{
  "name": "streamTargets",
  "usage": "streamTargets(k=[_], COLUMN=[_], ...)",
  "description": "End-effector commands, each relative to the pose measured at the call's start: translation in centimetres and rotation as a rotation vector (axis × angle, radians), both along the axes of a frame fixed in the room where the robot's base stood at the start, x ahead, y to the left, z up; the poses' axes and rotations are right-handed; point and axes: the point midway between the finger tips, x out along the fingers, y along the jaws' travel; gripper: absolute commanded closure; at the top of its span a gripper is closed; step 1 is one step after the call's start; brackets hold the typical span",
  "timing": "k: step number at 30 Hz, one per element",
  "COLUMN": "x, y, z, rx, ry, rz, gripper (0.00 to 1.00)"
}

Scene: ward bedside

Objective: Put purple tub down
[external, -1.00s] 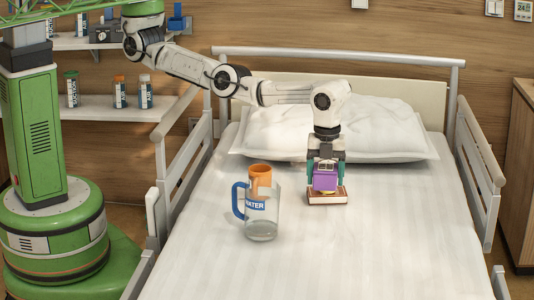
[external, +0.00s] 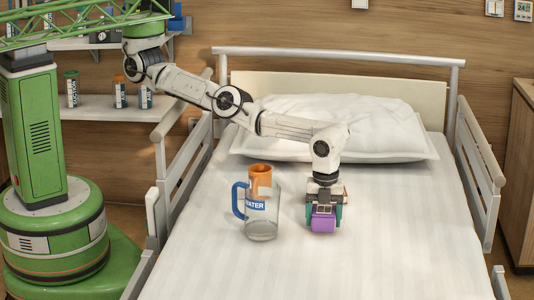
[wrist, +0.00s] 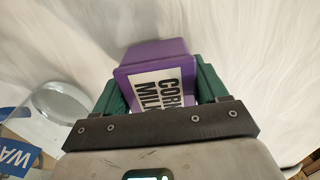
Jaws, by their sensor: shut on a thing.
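The purple tub (external: 323,222) is held between the green fingers of my gripper (external: 324,213), which points down over the bed, right of the water jug. In the wrist view the tub (wrist: 150,52) sits between both fingers (wrist: 160,92), with a white label reading partly "CORN MIL". I cannot tell whether the tub's underside touches the sheet or hangs just above it.
The sheet (external: 400,235) to the right is clear.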

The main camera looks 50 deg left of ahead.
Motion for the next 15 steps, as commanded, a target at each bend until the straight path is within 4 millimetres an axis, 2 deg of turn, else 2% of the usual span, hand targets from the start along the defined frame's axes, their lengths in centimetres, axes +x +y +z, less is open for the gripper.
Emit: streamTargets(k=[1,13,14,15], x=[-0.03,0.01,0.00,0.00], y=[-0.06,-0.03,-0.01,-0.01], z=[-0.83,-1.13,-1.13,-1.02], rx=[-0.002,-0.001,-0.001,-0.001], ry=[0.001,-0.001,-0.001,-0.001], rz=[0.000,0.000,0.000,0.000], gripper=[0.64,0.64,0.27,0.23])
